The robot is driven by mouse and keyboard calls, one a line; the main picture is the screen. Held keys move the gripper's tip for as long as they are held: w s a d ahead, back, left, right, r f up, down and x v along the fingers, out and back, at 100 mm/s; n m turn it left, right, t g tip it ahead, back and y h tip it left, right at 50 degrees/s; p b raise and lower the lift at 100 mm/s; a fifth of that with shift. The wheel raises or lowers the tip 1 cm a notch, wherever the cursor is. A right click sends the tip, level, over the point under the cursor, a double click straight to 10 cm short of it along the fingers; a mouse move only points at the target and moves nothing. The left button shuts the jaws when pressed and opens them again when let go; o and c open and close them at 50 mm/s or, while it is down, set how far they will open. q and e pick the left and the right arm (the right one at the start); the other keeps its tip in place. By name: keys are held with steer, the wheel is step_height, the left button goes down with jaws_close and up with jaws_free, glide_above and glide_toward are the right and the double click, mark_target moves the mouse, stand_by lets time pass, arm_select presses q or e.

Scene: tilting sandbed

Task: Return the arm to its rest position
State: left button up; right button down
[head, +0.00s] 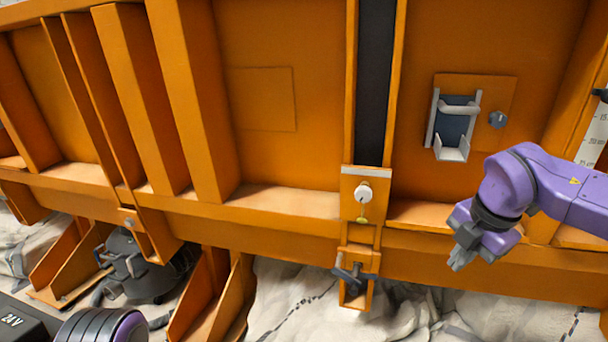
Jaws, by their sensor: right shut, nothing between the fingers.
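My right arm comes in from the right edge in purple and dark grey. Its gripper (457,264) is shut and empty, pointing down and left in front of the lower orange beam. The gripper is apart from the latch parts to its left. My left gripper is not in view; a purple and dark rounded part at the bottom left seems to be my own.
An orange ribbed wall (280,160) fills the view. It carries a grey bracket with a handle (458,107), a white knob (363,192) and a dark T-handle (355,276). A black box marked 24 V (14,322) sits at lower left. Pale rumpled ground shows below.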

step_height(320, 180, down, 22)
steer(key=s+d+n+t+h+p, duration=0.15)
steer(key=n+t+h+p, duration=0.45)
steer(key=n, duration=2)
steer(key=s+f+n+g+p, duration=0.1)
steer(key=s+f+n, duration=0.3)
steer(key=s, duration=0.5)
steer(key=s+f+n+g+y+p, duration=0.1)
steer(key=s+f+n, duration=0.4)
steer(key=s, duration=0.5)
steer(key=s+f+n+g+p, duration=0.2)
steer(key=s+f+n+g, duration=0.2)
steer(key=s+n, duration=0.3)
steer(key=s+f, duration=0.1)
steer(key=s, duration=0.2)
steer(key=shift+d+y, duration=0.15)
steer(key=shift+y, duration=0.25)
steer(key=shift+p, duration=0.3)
